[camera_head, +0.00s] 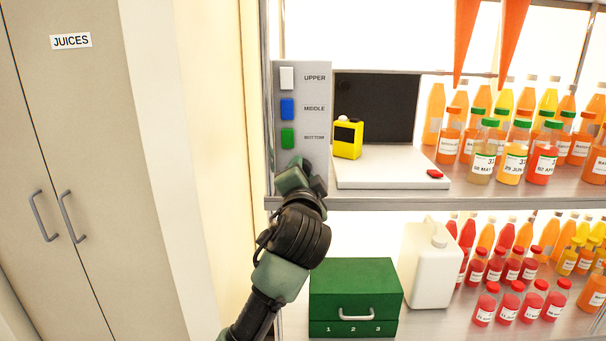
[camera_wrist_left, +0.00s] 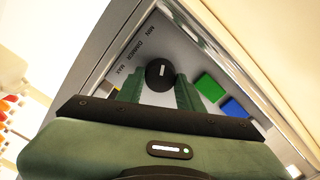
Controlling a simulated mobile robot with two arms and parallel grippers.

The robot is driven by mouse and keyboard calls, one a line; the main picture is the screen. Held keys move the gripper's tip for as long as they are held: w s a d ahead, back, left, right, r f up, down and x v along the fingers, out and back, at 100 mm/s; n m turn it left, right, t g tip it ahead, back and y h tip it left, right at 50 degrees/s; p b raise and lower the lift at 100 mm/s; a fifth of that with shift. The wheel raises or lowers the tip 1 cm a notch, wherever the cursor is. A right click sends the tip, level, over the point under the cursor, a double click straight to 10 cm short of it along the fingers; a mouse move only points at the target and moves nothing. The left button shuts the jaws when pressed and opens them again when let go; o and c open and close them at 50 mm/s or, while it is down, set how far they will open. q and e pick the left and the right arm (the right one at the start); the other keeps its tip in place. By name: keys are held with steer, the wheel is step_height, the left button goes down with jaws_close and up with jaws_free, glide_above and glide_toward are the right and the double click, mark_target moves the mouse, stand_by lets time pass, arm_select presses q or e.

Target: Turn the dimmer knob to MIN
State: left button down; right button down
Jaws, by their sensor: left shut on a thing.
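The black round dimmer knob (camera_wrist_left: 160,73) shows in the left wrist view, below the printed words MIN, DIMMER and MAX. Its short white mark lies nearly upright in that picture, roughly in line with MIN; I cannot tell which end is the pointer. My left gripper (camera_head: 312,180) is at the lower part of the grey switch panel (camera_head: 314,84) and hides the knob in the head view. In the left wrist view its green fingers (camera_wrist_left: 161,84) are on both sides of the knob, shut on it. My right gripper is not in view.
White, blue and green switches (camera_head: 288,137) sit above my gripper. A yellow device (camera_head: 348,138) stands on a white board (camera_head: 385,176) to the right. A green box (camera_head: 354,285) and white canister (camera_head: 430,265) stand below. Several juice bottles fill the shelves at right.

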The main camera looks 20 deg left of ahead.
arm_select(q)
steer(key=shift+f, duration=0.15)
steer(key=c, duration=0.9)
jaws_free()
steer(key=shift+s, duration=0.1)
steer(key=b+v, duration=0.1)
steer(key=v, duration=0.6)
steer(key=shift+s+d, duration=0.1)
steer(key=shift+s, duration=0.25)
